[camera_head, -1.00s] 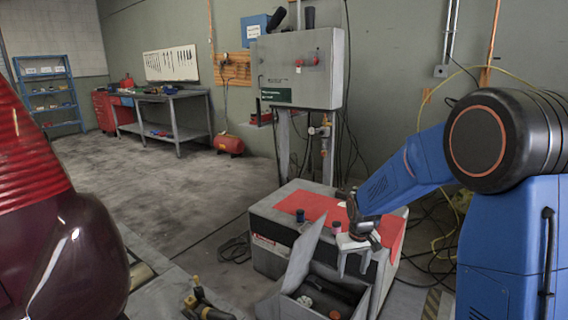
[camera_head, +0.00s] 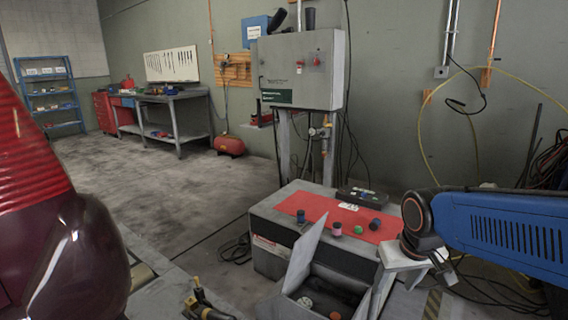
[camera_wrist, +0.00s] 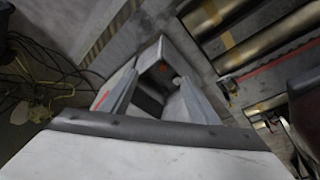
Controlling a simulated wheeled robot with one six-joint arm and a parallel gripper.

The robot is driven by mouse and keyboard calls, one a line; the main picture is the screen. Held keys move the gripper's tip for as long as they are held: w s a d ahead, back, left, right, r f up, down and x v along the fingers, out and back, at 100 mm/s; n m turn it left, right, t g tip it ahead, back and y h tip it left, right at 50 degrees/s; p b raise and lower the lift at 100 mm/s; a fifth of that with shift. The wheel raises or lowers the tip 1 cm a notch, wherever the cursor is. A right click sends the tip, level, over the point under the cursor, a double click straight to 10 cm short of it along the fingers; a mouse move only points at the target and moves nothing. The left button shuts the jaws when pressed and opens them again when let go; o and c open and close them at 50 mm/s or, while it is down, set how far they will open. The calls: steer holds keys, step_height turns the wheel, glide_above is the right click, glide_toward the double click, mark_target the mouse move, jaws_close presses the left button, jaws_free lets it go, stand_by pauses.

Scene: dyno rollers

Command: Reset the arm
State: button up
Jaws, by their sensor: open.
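My gripper (camera_head: 412,286) is at the right end of the grey box (camera_head: 268,258) with the red top (camera_head: 318,210). Its pale body tilts down and its two fingers are apart, with nothing seen between them. In the wrist view my gripper (camera_wrist: 158,88) shows two grey fingers spread, with the open compartment behind them. My blue arm comes in from the right edge in the head view. Whether the gripper touches the box cannot be told.
Several small caps, one green (camera_head: 358,229), stand on the red top beside a black case (camera_head: 362,196). A lid (camera_head: 304,252) stands open over the front compartment. A grey cabinet (camera_head: 300,70) rises behind. A dark red car (camera_head: 60,250) is at left. Cables lie at right.

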steer(key=s+d+t, duration=0.1)
steer(key=s, duration=1.2)
steer(key=shift+s+d+r, duration=0.2)
steer(key=shift+d+r, duration=0.1)
steer(key=shift+r, duration=0.15)
steer(key=shift+c, duration=0.2)
